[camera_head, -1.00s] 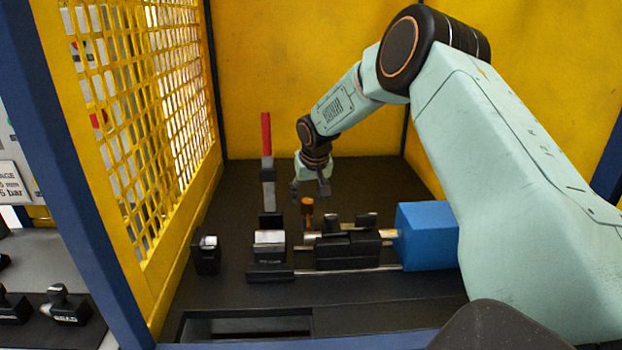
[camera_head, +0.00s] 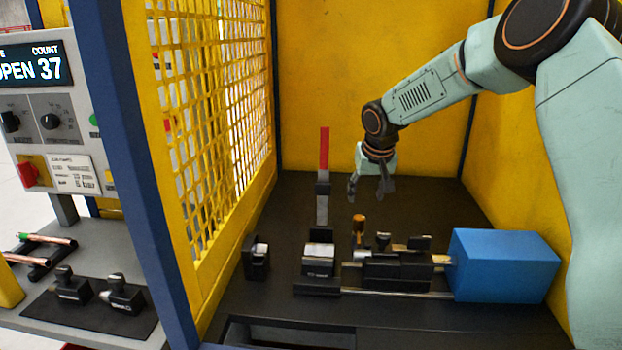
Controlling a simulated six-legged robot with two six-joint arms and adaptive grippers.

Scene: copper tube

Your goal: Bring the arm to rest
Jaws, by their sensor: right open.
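My right arm (camera_head: 425,97) reaches in from the upper right, pale green with dark joints. My right gripper (camera_head: 369,190) hangs at its end with its fingers pointing down, open, with nothing between them. It is in the air above the dark bed of the yellow enclosure, right of the red-handled lever (camera_head: 323,150) and behind a small copper-coloured upright piece (camera_head: 358,229). My left gripper is not in this view.
A black clamp fixture (camera_head: 397,271) and a blue block (camera_head: 503,266) stand on the bed. A yellow mesh guard (camera_head: 215,130) and blue post (camera_head: 140,170) bound the left. Outside are a control panel (camera_head: 35,110) reading "OPEN 37", copper tubes (camera_head: 45,239) on a rack, and black-mat fittings (camera_head: 122,295).

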